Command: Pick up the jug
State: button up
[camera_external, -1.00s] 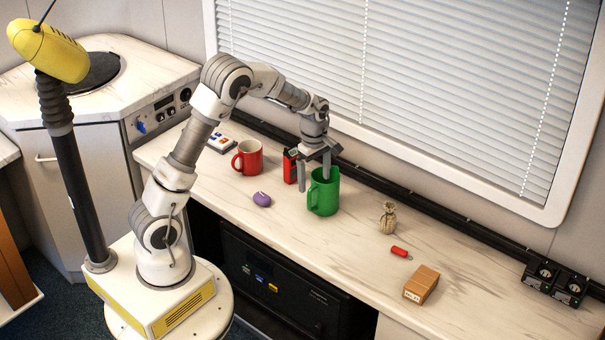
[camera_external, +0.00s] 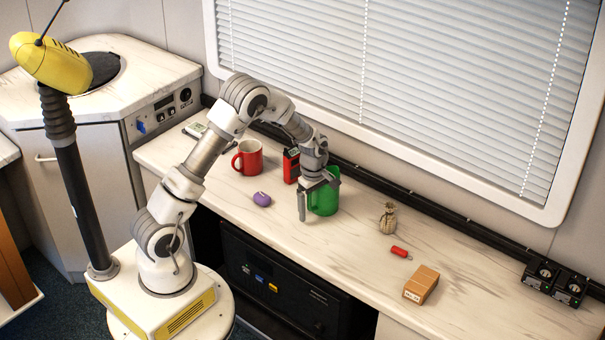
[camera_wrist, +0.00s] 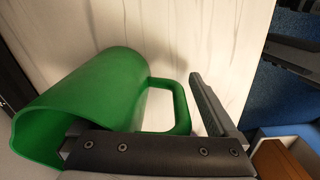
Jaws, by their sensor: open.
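The green jug (camera_external: 325,199) stands upright on the counter, below the window blinds. My gripper (camera_external: 318,205) is low at the jug, with one finger in front of its left side; the other finger is largely hidden in the external view. In the wrist view the jug (camera_wrist: 85,105) fills the left side, its handle (camera_wrist: 180,105) pointing right. My gripper (camera_wrist: 150,120) is open there, one finger right of the handle and the other at the jug's rim, seemingly at or inside its mouth. I cannot tell whether either finger touches the jug.
A red mug (camera_external: 248,158), a purple object (camera_external: 262,199) and a red device (camera_external: 291,166) are left of the jug. A small sack (camera_external: 388,218), a red item (camera_external: 400,252) and a cardboard box (camera_external: 422,285) lie to the right. The counter's right part is mostly clear.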

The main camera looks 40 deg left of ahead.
jog(key=shift+r, duration=0.1)
grip_shut()
dwell(0.3)
jog(key=shift+r, duration=0.1)
jog(key=shift+r, duration=0.65)
notch_tip(320, 180, up, 3)
jog(key=shift+f+p, duration=0.15)
jog(key=shift+p, duration=0.45)
jog(key=s+d+r+p, duration=0.2)
jog(key=s+d+r, duration=0.4)
jog(key=d, duration=0.3)
jog(key=shift+s+r, duration=0.35)
jog(key=shift+s, duration=0.15)
jog(key=shift+d, duration=0.15)
dwell(2.0)
